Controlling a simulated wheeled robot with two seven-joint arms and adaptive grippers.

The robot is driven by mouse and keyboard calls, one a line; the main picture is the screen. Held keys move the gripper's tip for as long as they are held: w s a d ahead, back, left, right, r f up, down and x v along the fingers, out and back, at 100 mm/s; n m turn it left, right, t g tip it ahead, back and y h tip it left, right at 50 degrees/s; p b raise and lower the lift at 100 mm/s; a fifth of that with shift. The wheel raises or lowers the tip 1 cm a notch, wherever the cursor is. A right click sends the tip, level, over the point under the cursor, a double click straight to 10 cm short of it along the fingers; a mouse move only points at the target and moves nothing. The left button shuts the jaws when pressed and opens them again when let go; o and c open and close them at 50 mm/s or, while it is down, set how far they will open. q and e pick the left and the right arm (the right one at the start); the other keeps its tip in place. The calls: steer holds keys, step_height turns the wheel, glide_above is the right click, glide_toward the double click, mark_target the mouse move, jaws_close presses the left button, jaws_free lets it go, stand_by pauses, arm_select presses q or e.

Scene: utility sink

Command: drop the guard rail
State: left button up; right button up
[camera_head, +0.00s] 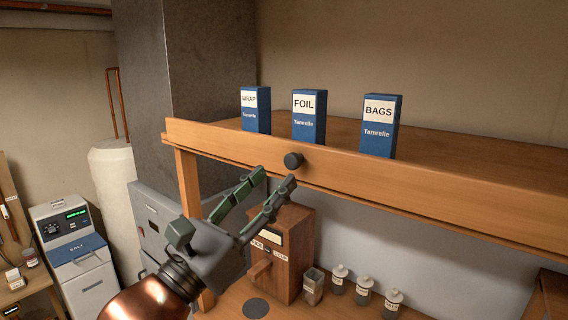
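The guard rail (400,184) is a long wooden board along the front edge of the shelf, standing upright. A round dark knob (293,160) sticks out of its face. My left gripper is not in view.
Blue WRAP (256,116), FOIL (308,125) and BAGS (377,134) boxes stand on the shelf behind the rail. Below are a wooden box with a lever (290,240), a small tin (313,286) and several jars (363,291). A SALT machine (84,270) stands at left.

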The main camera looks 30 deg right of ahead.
mark_target(289, 162)
steer(key=shift+p+x, duration=0.65)
steer(key=shift+x, duration=1.75)
steer(key=shift+s, duration=0.1)
jaws_close()
